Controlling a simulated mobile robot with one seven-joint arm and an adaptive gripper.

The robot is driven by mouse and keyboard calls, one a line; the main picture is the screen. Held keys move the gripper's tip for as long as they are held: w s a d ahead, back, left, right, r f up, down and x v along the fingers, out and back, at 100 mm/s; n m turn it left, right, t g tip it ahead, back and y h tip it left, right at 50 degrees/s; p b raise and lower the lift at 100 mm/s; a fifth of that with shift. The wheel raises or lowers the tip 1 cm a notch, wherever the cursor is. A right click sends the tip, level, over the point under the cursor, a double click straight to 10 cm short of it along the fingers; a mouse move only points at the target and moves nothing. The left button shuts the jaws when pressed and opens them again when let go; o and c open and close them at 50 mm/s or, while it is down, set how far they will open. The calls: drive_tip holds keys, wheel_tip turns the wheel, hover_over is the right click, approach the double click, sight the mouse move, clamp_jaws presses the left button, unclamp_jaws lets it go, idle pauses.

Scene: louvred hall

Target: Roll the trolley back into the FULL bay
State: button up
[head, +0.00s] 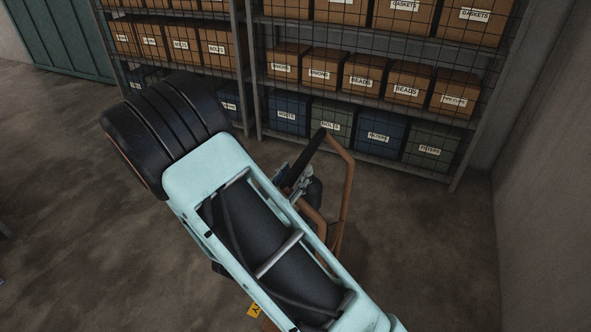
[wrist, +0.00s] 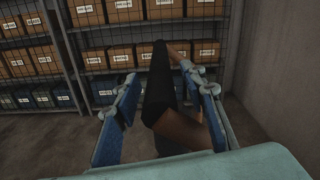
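The trolley's handle frame (head: 347,185) is orange-brown tube with a black grip (head: 306,157). In the head view it rises beyond my arm, which hides most of the trolley. My gripper (head: 297,182) is at the grip there. In the wrist view the black grip (wrist: 160,88) runs between the two blue-padded fingers of my gripper (wrist: 164,84). The fingers stand apart, with a visible gap on the grip's left side; contact on the right is unclear. I cannot make out the FULL bay in either view.
Wire-fronted shelving (head: 252,75) with labelled boxes and bins lines the back. A plain wall (head: 550,170) closes the right side. A green louvred cabinet (head: 68,35) stands at the far left. Bare floor (head: 425,245) is open right of the trolley. A yellow marked patch (head: 254,310) shows below my arm.

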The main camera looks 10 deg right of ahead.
drive_tip(key=shift+w+d, duration=0.2)
drive_tip(key=shift+w, duration=0.1)
clamp_jaws()
